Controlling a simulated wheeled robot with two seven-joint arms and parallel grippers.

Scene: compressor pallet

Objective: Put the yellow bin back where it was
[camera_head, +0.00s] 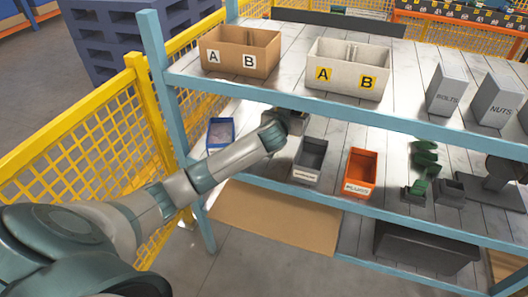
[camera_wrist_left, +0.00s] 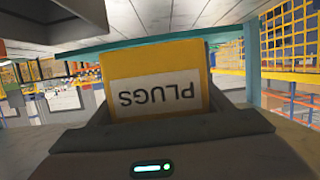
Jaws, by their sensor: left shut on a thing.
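The yellow bin (camera_wrist_left: 155,78) fills the middle of the left wrist view, its white PLUGS label upside down in that picture. My left gripper (camera_wrist_left: 160,128) is shut on the bin's label end. In the head view my left arm reaches in from the left, and the left gripper (camera_head: 293,121) is on the middle shelf level, just under the upper shelf's front edge. The yellow bin cannot be made out there; the gripper and upper shelf hide it. Whether it touches the shelf cannot be told. My right gripper is not in view.
On the middle shelf stand a blue bin (camera_head: 221,133), a grey bin (camera_head: 310,161) close right of my gripper, an orange bin (camera_head: 361,172) and green parts (camera_head: 425,157). The blue upper shelf beam (camera_head: 340,112) runs close above. Yellow mesh fencing (camera_head: 80,165) stands left.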

